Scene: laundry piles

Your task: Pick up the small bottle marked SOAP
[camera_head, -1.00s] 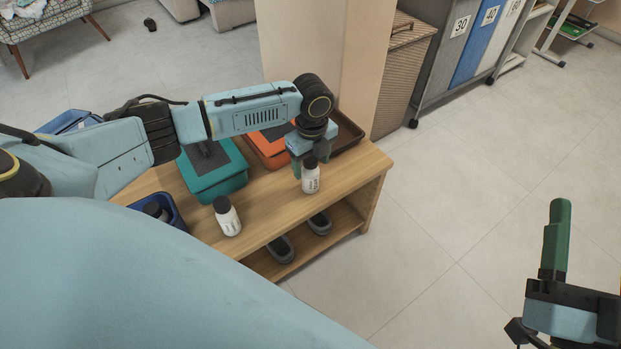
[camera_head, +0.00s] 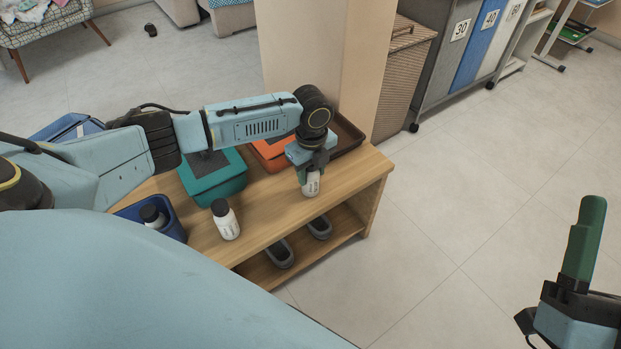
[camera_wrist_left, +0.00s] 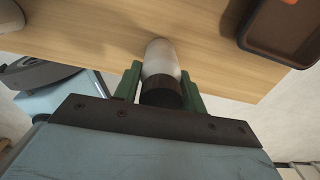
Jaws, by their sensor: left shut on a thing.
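A small white bottle (camera_head: 311,185) with a dark cap is at the right end of the wooden bench (camera_head: 345,180). Its marking is too small to read surely. My left gripper (camera_head: 309,172) comes down over its top and is shut on it. In the left wrist view, the green fingers (camera_wrist_left: 160,88) hold either side of the bottle (camera_wrist_left: 160,58) near its dark cap. I cannot tell whether its base touches the bench. A second white bottle (camera_head: 226,221) with a black cap stands to the left. My right gripper (camera_head: 583,242) is at the lower right, away from the bench.
A teal box (camera_head: 213,180), an orange box (camera_head: 270,152) and a brown tray (camera_head: 349,131) sit behind. A blue bin (camera_head: 172,224) holding a black-capped bottle (camera_head: 152,215) is at left. Grey shoes (camera_head: 279,254) lie on the lower shelf. Floor at right is clear.

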